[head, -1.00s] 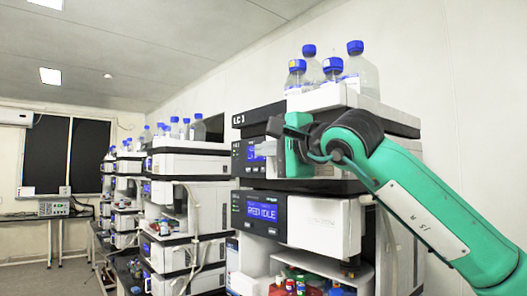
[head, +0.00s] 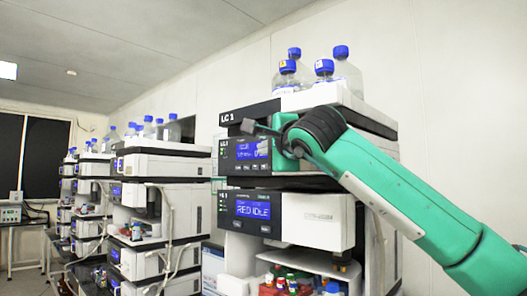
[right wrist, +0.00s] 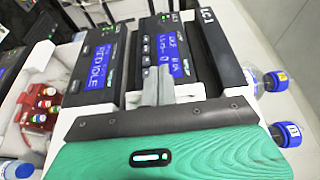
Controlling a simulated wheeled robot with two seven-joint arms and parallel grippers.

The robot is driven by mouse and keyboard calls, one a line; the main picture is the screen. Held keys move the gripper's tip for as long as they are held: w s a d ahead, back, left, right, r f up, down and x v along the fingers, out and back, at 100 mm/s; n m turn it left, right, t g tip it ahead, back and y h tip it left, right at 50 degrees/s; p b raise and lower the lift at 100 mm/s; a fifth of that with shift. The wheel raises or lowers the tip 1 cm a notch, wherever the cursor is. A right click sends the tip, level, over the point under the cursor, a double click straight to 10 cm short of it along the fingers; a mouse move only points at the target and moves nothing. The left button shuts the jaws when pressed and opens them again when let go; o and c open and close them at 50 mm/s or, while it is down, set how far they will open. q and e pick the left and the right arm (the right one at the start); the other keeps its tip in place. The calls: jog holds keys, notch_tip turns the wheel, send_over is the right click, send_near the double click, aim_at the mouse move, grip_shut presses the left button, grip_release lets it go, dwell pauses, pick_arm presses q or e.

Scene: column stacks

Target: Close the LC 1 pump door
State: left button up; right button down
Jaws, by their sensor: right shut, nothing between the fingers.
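The LC 1 stack has a black top panel labelled LC 1 (head: 228,118). Below it, the upper module, taken as the LC 1 pump (head: 226,152), has a lit blue display. My right gripper (head: 248,127) is shut and empty, its tip in front of this module's upper edge. My green forearm hides much of the module's right side. In the right wrist view, the grey fingers (right wrist: 157,87) overlap the upper module's front panel (right wrist: 182,88); contact cannot be told. I cannot make out the pump door or its angle. My left gripper is not in view.
A lower module (head: 318,217) has another blue display, above a bay with coloured-cap vials (head: 286,284). Blue-capped bottles (head: 348,75) stand on the white top tray (head: 325,97). More instrument stacks (head: 165,170) stand to the left, with cables between.

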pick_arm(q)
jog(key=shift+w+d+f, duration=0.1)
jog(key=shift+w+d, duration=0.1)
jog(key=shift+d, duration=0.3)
pick_arm(e)
jog(key=shift+w+d+m+t+h, duration=0.15)
jog(key=shift+w+m+t+h, duration=0.15)
jog(key=shift+w+m+h, duration=0.3)
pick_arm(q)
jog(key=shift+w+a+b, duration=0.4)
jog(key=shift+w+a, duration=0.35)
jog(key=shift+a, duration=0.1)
pick_arm(e)
jog(key=shift+w+d+m+h, duration=0.1)
jog(key=shift+w+m+h, duration=0.2)
jog(key=shift+w+h, duration=0.25)
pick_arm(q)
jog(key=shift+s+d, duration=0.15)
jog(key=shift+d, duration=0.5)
pick_arm(e)
jog(key=shift+d, duration=0.1)
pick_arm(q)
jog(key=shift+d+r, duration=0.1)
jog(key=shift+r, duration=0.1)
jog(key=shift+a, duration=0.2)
pick_arm(e)
jog(key=shift+t, duration=0.3)
